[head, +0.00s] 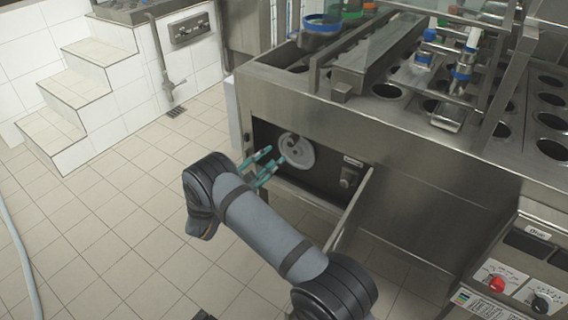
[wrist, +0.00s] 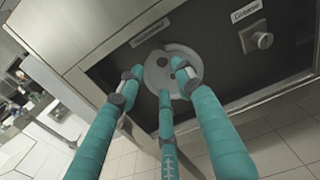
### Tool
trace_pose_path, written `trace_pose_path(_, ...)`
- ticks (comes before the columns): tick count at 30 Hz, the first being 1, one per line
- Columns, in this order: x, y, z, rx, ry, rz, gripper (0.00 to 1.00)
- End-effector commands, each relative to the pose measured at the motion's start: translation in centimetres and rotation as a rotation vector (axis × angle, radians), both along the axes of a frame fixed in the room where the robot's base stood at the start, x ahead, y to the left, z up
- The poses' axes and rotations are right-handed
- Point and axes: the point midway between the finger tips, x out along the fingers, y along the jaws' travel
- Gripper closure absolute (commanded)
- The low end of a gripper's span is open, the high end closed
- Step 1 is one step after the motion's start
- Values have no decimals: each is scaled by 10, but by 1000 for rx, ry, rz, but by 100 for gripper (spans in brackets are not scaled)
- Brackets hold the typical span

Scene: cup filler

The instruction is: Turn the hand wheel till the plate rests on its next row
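The hand wheel (head: 297,150) is a pale round disc in a dark recess in the front of the steel machine. In the wrist view the wheel (wrist: 186,83) shows dark spots near its middle and is partly covered by the fingers. My gripper (head: 269,158) is just left of the wheel in the head view. In the wrist view my gripper (wrist: 158,80) has three teal fingers spread apart, their tips over or before the wheel; I cannot tell whether they touch it. I see nothing held. A steel plate with rows of round holes (head: 520,113) is on top of the machine.
A knob (head: 347,179) sits right of the wheel in the same recess, and it shows in the wrist view (wrist: 257,38). An open panel (head: 350,212) stands out below the recess's right end. Tiled floor (head: 120,200) is clear to the left.

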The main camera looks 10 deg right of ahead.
Motion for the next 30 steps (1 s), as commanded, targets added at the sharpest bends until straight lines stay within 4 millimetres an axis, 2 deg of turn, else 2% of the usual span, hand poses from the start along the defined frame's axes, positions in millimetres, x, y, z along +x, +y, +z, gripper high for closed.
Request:
trace_pose_path(1, 0, 0, -11, 1, -1, 0, 64)
trace_pose_path(3, 1, -1, -13, 1, -1, -1, 64)
trace_pose_path(8, 9, -10, -13, 2, -1, -3, 64)
trace_pose_path(21, 62, -63, -13, 1, -2, -1, 64)
trace_pose_path(30, 73, -74, -12, 0, 0, 1, 64)
